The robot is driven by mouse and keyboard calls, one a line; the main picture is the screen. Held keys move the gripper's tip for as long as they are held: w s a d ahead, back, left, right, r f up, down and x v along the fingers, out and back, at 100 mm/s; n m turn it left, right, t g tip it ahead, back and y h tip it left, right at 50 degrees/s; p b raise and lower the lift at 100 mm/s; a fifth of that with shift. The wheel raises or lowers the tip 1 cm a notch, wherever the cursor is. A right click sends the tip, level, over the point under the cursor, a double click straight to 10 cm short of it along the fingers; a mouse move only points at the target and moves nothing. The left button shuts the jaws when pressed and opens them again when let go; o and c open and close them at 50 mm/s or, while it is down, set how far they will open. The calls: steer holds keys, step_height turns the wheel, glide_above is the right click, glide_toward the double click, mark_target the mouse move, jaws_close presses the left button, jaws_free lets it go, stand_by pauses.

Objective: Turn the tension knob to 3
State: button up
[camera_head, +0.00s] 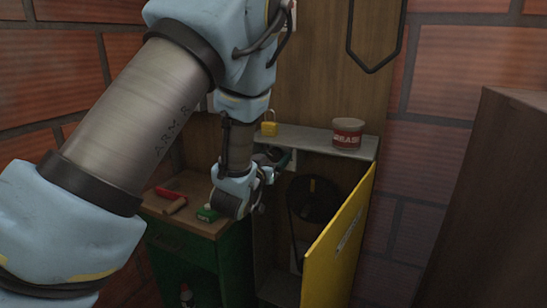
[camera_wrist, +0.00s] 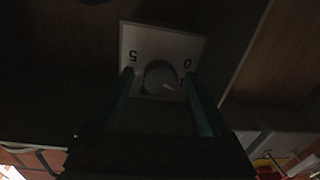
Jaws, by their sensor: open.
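The tension knob (camera_wrist: 160,78) is a dark round knob on a pale plate (camera_wrist: 165,45) in the wrist view. The plate shows an upside-down 5 at the left and 0 at the right. A light mark on the knob points to the lower right of the picture. My gripper (camera_wrist: 158,75) is open, with one finger on each side of the knob; I cannot tell whether either touches it. In the head view my gripper (camera_head: 270,172) is at the cabinet front under the shelf, and the knob is hidden there.
A yellow door (camera_head: 340,240) stands open right of my gripper, with a dark wheel (camera_head: 314,199) behind it. A grease tin (camera_head: 347,133) and yellow padlock (camera_head: 269,127) stand on the shelf (camera_head: 310,136). Tools lie on the green workbench (camera_head: 215,229) at left.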

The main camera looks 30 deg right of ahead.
jaws_close()
stand_by(0.5)
steer(key=shift+f+m+b, duration=0.15)
steer(key=shift+m+b, duration=0.25)
steer(key=shift+b, duration=0.25)
steer(key=m+b, duration=0.2)
steer(key=shift+f+b, duration=0.15)
steer(key=shift+b, duration=0.25)
steer(key=m+b, duration=0.5)
steer(key=b, duration=0.1)
steer(key=shift+m+h, duration=0.3)
steer(key=m+b, duration=0.4)
steer(key=shift+m, duration=0.4)
steer(key=m+b, duration=0.4)
steer(key=m, duration=0.1)
steer(key=shift+h, duration=0.3)
steer(key=shift+r+m, duration=0.2)
steer(key=shift+m, duration=0.1)
